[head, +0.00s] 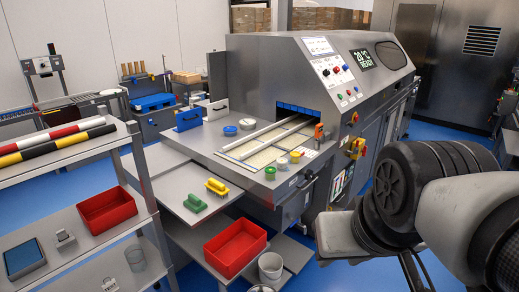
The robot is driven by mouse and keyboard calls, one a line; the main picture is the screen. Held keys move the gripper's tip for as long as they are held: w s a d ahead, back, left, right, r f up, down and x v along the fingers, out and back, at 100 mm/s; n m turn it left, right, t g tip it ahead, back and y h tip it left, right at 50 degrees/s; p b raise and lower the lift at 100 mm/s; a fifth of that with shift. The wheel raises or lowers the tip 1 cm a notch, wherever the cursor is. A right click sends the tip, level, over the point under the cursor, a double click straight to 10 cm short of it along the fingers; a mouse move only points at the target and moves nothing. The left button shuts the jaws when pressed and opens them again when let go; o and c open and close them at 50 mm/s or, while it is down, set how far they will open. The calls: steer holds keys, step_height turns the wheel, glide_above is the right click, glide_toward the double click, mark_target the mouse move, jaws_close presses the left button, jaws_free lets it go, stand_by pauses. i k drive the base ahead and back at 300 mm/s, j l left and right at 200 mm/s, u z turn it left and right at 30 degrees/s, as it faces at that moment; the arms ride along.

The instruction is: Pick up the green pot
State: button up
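A small green pot (270,173) stands at the near edge of the grey metal table in front of the machine. A grey pot (283,163) and a yellow pot (295,156) stand close to its right, further back. A blue-topped pot (230,130) and a pale pot (247,124) stand at the far left of the same table. My arm (440,195) fills the right side of the view, well to the right of the green pot. My gripper does not clearly show.
A green handled block (195,203) and a yellow one (216,187) lie on a lower side shelf. Red tubs (235,247) sit below and on the left rack (106,208). A low frame (268,143) runs into the machine opening beside the pots. An orange-topped item (319,131) stands right.

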mark_target(270, 171)
steer(key=i+l+u, duration=0.1)
steer(key=i+l, duration=0.15)
steer(key=i+l+u, duration=0.1)
steer(key=l, duration=0.3)
steer(key=i+l, duration=0.3)
steer(key=i+l+u, duration=0.15)
steer(key=l, duration=0.25)
steer(key=i+l+u, duration=0.1)
steer(key=i+l, duration=0.15)
steer(key=l, duration=0.15)
steer(key=i+l+u, duration=0.15)
steer(key=i, duration=0.25)
steer(key=i+l+u, duration=0.15)
steer(key=i+l, duration=0.25)
